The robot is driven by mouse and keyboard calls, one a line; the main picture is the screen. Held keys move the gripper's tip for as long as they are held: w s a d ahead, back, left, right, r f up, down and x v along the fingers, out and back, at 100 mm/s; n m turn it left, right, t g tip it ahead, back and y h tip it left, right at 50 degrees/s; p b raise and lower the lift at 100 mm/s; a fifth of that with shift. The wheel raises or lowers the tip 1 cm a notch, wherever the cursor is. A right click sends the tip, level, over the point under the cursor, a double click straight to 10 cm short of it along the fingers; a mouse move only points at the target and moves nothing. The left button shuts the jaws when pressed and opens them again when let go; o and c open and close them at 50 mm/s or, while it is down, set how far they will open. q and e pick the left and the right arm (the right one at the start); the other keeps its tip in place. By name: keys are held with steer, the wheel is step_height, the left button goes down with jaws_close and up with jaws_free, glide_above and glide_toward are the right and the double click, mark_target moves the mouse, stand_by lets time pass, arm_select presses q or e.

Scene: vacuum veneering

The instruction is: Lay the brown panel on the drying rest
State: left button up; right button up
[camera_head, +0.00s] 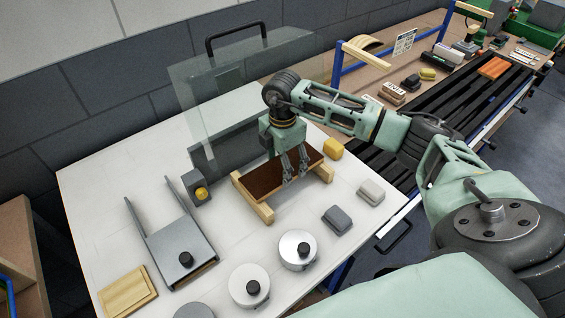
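The brown panel (262,181) lies flat across two pale wooden bars of the drying rest (265,213), on the white table. My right gripper (296,178) points down over the panel's front right part. Its two fingers show a gap between them, with the tips at or just above the panel near its front edge. Whether they touch it I cannot tell. The fingers hide a little of the panel. My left gripper is not in view.
A clear shield with a black handle (237,40) stands behind the rest. A yellow-knobbed grey block (201,192) is at its left, a yellow block (333,148) at its right. Grey blocks (338,219) and lidded round pots (298,250) stand in front. A grey plate fixture (184,255) is left.

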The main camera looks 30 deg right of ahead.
steer(key=shift+f, duration=0.1)
stand_by(0.7)
steer(key=o, duration=1.3)
steer(key=shift+o, duration=0.2)
step_height(320, 180, up, 12)
